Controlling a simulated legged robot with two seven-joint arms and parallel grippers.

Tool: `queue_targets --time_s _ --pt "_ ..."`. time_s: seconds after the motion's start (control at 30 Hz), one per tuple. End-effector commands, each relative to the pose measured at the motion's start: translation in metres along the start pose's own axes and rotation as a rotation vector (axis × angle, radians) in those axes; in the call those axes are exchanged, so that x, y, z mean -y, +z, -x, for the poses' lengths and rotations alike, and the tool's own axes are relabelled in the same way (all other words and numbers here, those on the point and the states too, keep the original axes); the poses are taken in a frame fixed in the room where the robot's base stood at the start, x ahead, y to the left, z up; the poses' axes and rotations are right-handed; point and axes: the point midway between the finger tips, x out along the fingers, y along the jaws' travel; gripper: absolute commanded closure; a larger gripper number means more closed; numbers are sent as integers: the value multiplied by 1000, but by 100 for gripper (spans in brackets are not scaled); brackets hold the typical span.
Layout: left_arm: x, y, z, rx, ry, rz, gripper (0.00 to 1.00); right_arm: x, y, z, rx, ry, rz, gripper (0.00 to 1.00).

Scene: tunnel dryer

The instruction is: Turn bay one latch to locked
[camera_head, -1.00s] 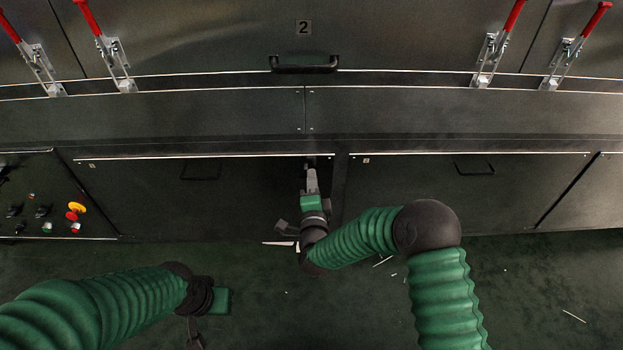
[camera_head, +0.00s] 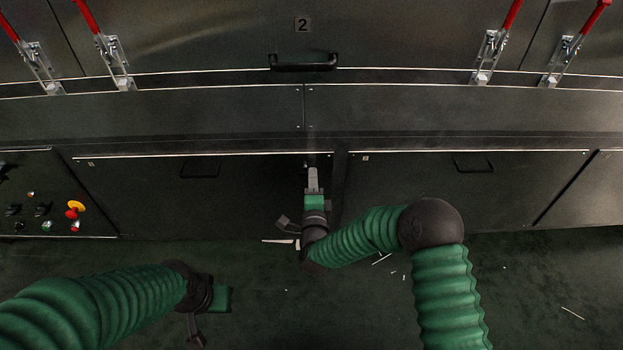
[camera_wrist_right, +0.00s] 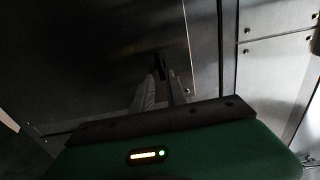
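The bay one latch (camera_head: 311,163) is a small dark piece at the upper right corner of the left lower panel (camera_head: 130,195). It also shows in the right wrist view as a dark upright tab (camera_wrist_right: 159,64) just beyond the fingertips. My right gripper (camera_head: 313,172) points at the panel just below the latch. In the right wrist view its two grey fingers (camera_wrist_right: 162,82) stand apart with a narrow gap, and the tab lines up with that gap. I cannot tell if they touch it. My left gripper (camera_head: 196,328) hangs low at the left, its fingers unclear.
A second lower panel (camera_head: 470,190) is to the right, past a narrow post. A control panel (camera_head: 50,200) with knobs and a red-and-yellow button is at the left. Red-handled clamps (camera_head: 108,50) and a door handle (camera_head: 303,63) are above. White scraps lie on the green floor.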

Motion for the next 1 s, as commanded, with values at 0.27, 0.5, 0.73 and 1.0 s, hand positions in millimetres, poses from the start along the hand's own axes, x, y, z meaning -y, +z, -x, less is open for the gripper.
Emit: queue_targets --time_s 0.27,0.5,0.73,1.0 --pt "0 0 0 0 0 0 100 2 1 0 2 -5 0 70" --pt "0 -2 9 0 0 0 100 5 2 13 4 -3 1 70" --pt "0 -9 40 0 0 0 100 7 2 74 6 2 3 70" --pt "0 -15 64 0 0 0 100 3 1 146 5 2 1 70"
